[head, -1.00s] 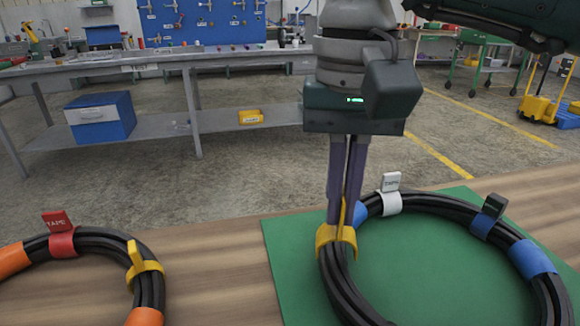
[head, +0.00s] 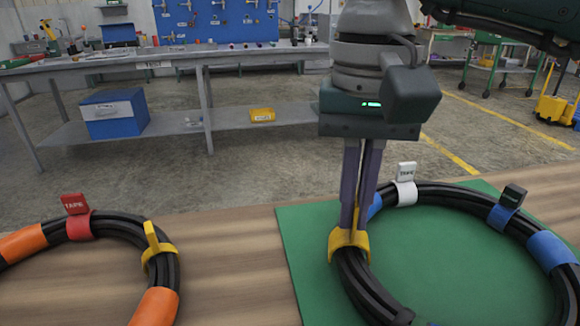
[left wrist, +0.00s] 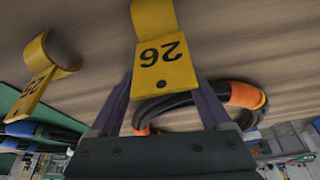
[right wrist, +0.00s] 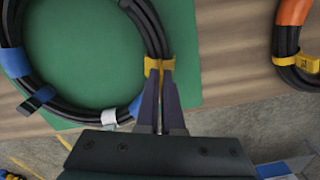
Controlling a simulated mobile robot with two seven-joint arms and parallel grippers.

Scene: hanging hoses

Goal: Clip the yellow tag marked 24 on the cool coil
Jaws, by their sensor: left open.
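The cool coil (head: 350,272), black hose with blue bands, lies on a green mat at the right of the head view. A yellow tag (head: 338,243) sits around its left side; its number is not readable. My right gripper (head: 354,228) points down with its fingers close together on this tag's tab; the right wrist view shows the same tag (right wrist: 151,65) at the fingertips. My left gripper (left wrist: 160,80) is open over the wooden table. A yellow tag marked 26 (left wrist: 165,70) shows between its fingers. Another yellow tag (left wrist: 35,88), seemingly marked 25, lies to the left.
A coil with orange bands (head: 20,243) lies at left, with a red TAPE tag (head: 76,215) and a yellow tag (head: 158,257). The cool coil also carries a white tag (head: 406,185) and a dark tag (head: 507,208). Bare table separates the coils.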

